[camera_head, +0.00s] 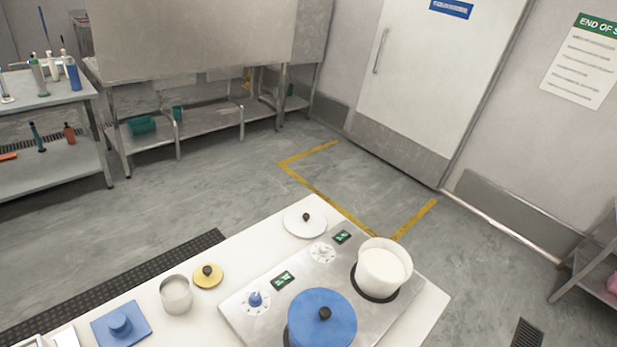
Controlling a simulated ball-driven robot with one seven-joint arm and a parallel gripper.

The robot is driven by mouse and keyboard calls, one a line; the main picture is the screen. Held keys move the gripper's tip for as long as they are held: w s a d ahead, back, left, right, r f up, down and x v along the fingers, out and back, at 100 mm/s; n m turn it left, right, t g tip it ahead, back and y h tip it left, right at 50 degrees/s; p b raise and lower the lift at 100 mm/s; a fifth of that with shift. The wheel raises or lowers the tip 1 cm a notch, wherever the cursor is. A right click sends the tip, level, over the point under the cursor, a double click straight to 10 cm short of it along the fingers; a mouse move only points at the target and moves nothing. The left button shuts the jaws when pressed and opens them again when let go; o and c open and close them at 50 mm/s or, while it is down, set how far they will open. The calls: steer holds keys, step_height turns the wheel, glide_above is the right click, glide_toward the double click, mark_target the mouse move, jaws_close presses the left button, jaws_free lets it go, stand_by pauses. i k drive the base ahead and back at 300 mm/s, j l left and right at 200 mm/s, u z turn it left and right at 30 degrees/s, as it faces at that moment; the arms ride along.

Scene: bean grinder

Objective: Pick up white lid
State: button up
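The white lid (294,226) lies flat on the white counter, near its far edge. It is round with a small black knob on top. It lies just beyond the metal stove plate and is not covered by anything. My gripper is not in view.
On the stove (258,322) stand a white pot (383,268) with pale contents and a blue-lidded pot (322,320). A yellow lid (207,278), a metal cup (176,294) and a blue square piece (121,331) are on the counter's left. Floor (220,190) beyond is clear.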

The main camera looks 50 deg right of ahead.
mark_target(302, 221)
steer(key=z, duration=1.75)
